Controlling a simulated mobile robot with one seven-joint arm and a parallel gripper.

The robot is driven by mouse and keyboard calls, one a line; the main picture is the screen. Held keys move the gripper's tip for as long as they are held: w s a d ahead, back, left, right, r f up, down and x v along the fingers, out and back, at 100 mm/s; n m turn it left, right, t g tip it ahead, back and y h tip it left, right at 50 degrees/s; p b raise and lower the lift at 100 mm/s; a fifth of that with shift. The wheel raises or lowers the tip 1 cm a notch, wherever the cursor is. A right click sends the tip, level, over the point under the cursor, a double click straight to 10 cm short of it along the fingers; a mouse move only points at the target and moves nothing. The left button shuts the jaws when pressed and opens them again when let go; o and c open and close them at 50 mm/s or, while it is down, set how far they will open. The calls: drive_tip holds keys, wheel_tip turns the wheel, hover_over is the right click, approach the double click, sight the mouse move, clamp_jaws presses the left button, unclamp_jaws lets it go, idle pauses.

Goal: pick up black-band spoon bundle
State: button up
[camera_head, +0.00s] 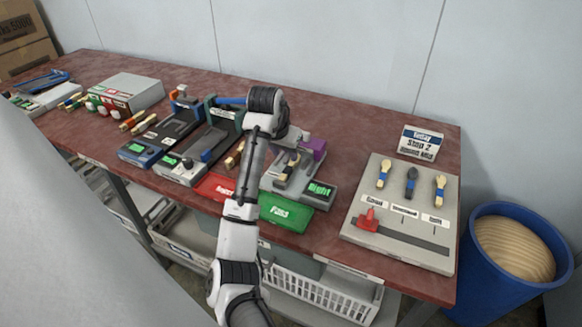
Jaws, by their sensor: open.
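Red (214,187) and green (286,213) trays lie at the front edge. Two dark press fixtures (163,138) stand left. A sample board (398,212) with three spoon-shaped pieces and a red slider is right. A blue bin (488,285) stands beside the table. Bare red tabletop lies behind.

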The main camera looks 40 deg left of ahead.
sight(291, 165)
drive_tip(key=shift+d+p+x, duration=0.15)
drive_tip(key=shift+p+x, duration=0.4)
drive_tip(key=shift+x, duration=1)
drive_tip(key=shift+d+p+x, duration=0.1)
drive_tip(key=shift+p+x, duration=0.4)
drive_tip(key=shift+x, duration=1.05)
drive_tip(key=shift+w, duration=0.1)
drive_tip(key=shift+c, duration=0.4)
drive_tip(key=shift+r, duration=0.1)
clamp_jaws()
